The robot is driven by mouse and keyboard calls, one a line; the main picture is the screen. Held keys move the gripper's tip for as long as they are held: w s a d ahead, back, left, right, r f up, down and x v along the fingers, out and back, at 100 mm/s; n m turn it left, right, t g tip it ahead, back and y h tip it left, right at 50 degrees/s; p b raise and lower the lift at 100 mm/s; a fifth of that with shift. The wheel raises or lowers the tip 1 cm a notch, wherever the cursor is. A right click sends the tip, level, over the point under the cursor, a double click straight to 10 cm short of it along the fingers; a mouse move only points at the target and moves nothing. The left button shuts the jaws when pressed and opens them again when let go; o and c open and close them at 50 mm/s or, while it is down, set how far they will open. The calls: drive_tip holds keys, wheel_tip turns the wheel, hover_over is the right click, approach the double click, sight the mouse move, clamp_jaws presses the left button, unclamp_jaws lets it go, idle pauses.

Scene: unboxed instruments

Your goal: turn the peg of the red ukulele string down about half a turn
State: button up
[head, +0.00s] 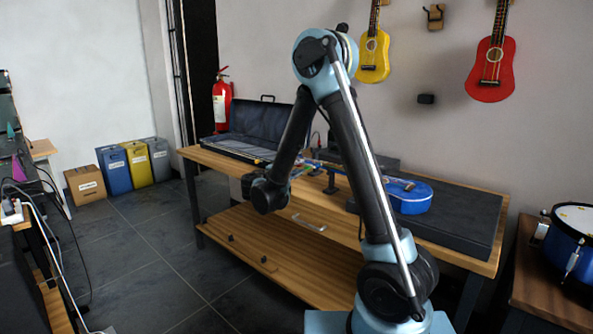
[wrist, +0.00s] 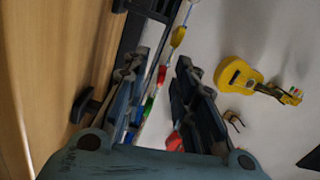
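The blue ukulele (head: 410,197) lies on the workbench, its neck reaching left behind my arm in the head view. In the wrist view my gripper (wrist: 162,62) is open, with a dark finger on each side. A row of small coloured pieces, which look like tuning pegs, shows between the fingers: a red one (wrist: 162,74), a green one (wrist: 148,106) and a yellow one (wrist: 179,36). The red one lies near the line between the fingertips, with gaps to both. I cannot tell its depth.
The wooden workbench (head: 340,235) also bears an open dark case (head: 262,122) at the left and a dark mat (head: 468,212) under the ukulele. A yellow ukulele (head: 374,55) and a red ukulele (head: 491,70) hang on the wall. A blue drum (head: 572,250) stands at right.

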drive_tip(key=v, duration=1.1)
drive_tip(key=shift+s+a, duration=0.2)
drive_tip(key=shift+s, duration=0.05)
